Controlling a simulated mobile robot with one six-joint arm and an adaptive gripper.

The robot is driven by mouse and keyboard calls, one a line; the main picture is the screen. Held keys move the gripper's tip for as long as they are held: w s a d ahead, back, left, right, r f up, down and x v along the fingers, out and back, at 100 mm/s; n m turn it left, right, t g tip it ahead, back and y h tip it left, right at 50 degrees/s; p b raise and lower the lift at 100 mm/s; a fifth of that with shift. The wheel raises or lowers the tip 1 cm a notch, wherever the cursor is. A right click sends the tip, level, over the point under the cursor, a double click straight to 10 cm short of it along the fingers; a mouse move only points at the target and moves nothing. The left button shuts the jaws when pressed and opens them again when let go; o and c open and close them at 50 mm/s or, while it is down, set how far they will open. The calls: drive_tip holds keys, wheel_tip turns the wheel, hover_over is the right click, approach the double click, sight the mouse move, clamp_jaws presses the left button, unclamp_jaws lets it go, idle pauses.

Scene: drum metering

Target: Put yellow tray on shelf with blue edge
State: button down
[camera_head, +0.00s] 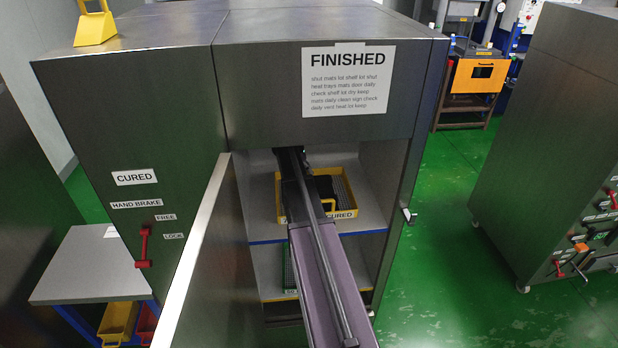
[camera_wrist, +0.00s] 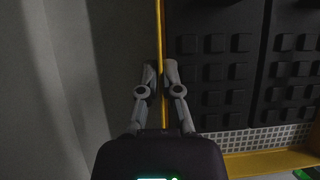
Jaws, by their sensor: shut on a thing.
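The yellow tray (camera_head: 351,185) is inside the open cabinet, at the level of the shelf with the blue edge (camera_head: 263,242). I cannot tell whether it rests on the shelf or hangs just above it. A label ending in "CURED" shows on its front. In the wrist view my gripper (camera_wrist: 159,72) is shut on the thin yellow wall of the tray (camera_wrist: 264,162), one finger on each side. Black mats (camera_wrist: 214,70) with square bumps lie in the tray. My arm hides the tray's middle and the gripper's tips in the head view.
The cabinet door (camera_head: 195,265) stands open left of my arm. The FINISHED sign (camera_head: 348,80) hangs above the opening. A lower shelf with a yellow edge (camera_head: 274,297) holds a green tray (camera_head: 289,275). The cabinet's right wall (camera_head: 398,175) is close to the tray.

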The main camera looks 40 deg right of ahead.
drive_tip(key=shift+f+b, duration=0.6)
drive_tip(key=shift+f, duration=0.3)
drive_tip(key=shift+w+d+f+b, duration=0.1)
drive_tip(key=shift+w+f+b, duration=0.05)
drive_tip(key=shift+f+b, duration=0.15)
drive_tip(key=c, duration=0.8)
unclamp_jaws()
drive_tip(key=shift+r, duration=0.1)
drive_tip(key=p+v, duration=0.4)
drive_tip(key=shift+r, duration=0.15)
drive_tip(key=shift+p+v, duration=1.25)
drive_tip(key=shift+v, duration=0.35)
